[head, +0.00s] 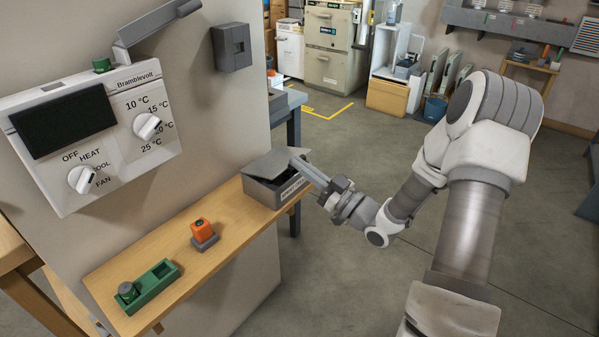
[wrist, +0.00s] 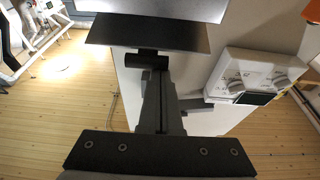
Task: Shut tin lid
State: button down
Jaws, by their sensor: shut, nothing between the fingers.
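In the wrist view the shut fingers (wrist: 150,62) point toward a dark flat panel at the top, which seems to be part of the tin.
On the shelf (head: 228,222) stand an orange block on a grey base (head: 203,233) and a green tray (head: 150,287) holding a dark green cylinder. A white thermostat panel (head: 92,135) is on the wall at left. The floor right of the shelf is clear.

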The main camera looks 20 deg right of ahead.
jog(key=f+b, duration=0.3)
jog(key=shift+s+d+f, duration=0.25)
jog(key=shift+s+f, duration=0.1)
jog(key=shift+s+d+f+b, duration=0.1)
jog(key=shift+s+f+b, duration=0.05)
jog(key=shift+b, duration=0.2)
